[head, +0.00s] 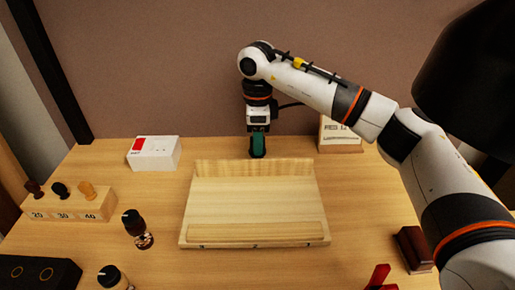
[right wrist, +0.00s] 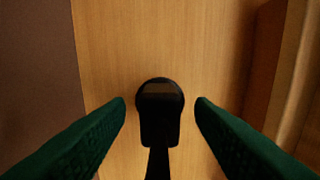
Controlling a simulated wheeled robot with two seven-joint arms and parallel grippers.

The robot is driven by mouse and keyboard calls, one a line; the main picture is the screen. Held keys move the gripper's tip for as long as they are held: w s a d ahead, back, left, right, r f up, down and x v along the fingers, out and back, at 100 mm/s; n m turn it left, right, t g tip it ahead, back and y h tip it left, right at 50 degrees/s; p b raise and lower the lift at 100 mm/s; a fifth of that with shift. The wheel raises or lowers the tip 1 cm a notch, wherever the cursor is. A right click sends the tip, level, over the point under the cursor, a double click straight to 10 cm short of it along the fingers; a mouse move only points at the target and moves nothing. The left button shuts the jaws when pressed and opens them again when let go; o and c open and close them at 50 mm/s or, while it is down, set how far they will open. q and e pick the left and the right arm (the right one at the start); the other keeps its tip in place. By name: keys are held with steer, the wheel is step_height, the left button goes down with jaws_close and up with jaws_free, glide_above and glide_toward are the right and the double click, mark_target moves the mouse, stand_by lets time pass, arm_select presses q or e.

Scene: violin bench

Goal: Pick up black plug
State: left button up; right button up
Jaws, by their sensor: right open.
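In the right wrist view a black plug (right wrist: 160,100) with a rounded head and a narrow dark tail lies over the wood tabletop, between my two green fingertips. My right gripper (right wrist: 160,106) is open, with a gap on each side of the plug. In the head view my right gripper (head: 258,146) points down at the back of the bench, behind the wooden stand. The plug cannot be made out there. My left gripper is not in view.
The wooden stand (head: 255,212) fills the bench's middle. A white box (head: 153,153) and a sign (head: 340,133) flank the gripper. A peg block (head: 72,207) and dark-topped bottle (head: 135,229) stand left. A brown block (head: 413,249) is at right. The back wall is close.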

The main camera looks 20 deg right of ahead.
steer(key=shift+f, duration=0.6)
steer(key=c, duration=1)
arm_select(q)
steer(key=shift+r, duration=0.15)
arm_select(e)
steer(key=shift+r, duration=0.1)
